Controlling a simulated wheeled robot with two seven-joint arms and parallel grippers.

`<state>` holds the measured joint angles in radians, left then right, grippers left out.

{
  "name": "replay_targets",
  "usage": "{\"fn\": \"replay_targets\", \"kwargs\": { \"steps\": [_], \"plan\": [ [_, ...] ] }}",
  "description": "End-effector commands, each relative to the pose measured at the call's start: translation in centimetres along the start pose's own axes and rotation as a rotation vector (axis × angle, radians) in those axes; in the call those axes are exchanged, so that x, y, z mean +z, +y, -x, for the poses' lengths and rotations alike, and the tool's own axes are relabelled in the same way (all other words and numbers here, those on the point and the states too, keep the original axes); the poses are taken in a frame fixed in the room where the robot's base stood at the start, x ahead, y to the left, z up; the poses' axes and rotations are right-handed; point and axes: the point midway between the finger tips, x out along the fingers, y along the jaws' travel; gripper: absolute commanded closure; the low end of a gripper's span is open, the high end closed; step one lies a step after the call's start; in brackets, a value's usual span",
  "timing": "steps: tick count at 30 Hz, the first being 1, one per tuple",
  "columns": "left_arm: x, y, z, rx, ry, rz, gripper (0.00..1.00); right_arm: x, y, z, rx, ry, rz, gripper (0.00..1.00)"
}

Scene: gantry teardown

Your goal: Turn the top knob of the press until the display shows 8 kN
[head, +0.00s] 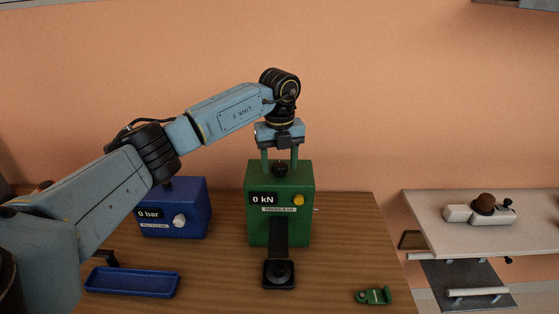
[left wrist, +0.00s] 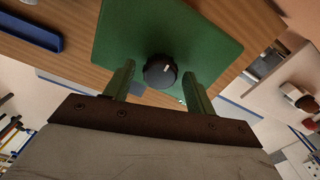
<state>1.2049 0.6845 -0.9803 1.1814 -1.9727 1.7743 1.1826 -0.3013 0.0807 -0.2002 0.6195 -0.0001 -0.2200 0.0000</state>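The green press (head: 302,205) stands on the wooden table, and its display (head: 262,199) reads 0 kN. A black knob (head: 280,168) sits on top of the press. My left gripper (head: 279,163) points straight down from above, with its two green fingers apart, one on each side of the knob. In the left wrist view the knob (left wrist: 160,71) shows a white mark and lies between and just beyond the fingertips (left wrist: 160,78), with gaps on both sides. The press top (left wrist: 115,40) shows around it. My right gripper is in neither view.
A blue box (head: 185,222) with a 0 bar display and pale knob stands left of the press. A blue tray (head: 132,292) lies at front left, and a small green part (head: 374,296) at front right. A white side table (head: 450,228) stands at the right.

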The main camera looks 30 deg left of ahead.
Motion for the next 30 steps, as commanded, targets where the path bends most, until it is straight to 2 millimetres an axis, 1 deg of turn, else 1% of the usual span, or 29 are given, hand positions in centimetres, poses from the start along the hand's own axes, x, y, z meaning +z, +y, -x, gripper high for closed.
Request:
{"fn": "replay_targets", "kwargs": {
  "steps": [1, 9, 14, 20, 26, 30],
  "plan": [
    [-0.01, -0.02, 0.01, 0.0, 0.0, 0.0, 0.52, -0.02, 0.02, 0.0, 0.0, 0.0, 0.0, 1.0],
    [-0.01, -0.01, 0.03, 0.0, 0.0, 0.0, 0.86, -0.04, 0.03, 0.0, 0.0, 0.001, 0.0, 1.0],
    [-0.01, -0.01, 0.05, 0.0, 0.001, -0.007, 0.86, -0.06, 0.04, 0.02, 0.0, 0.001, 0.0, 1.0],
    [0.0, 0.01, 0.07, 0.0, 0.001, -0.063, 0.86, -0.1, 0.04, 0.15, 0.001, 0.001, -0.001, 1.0],
    [0.05, 0.04, 0.11, 0.001, 0.0, -0.191, 0.86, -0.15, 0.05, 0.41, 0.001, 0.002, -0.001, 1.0],
    [0.04, 0.03, 0.16, 0.0, 0.001, -0.316, 0.86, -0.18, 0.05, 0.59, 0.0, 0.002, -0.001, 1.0]
  ]
}}
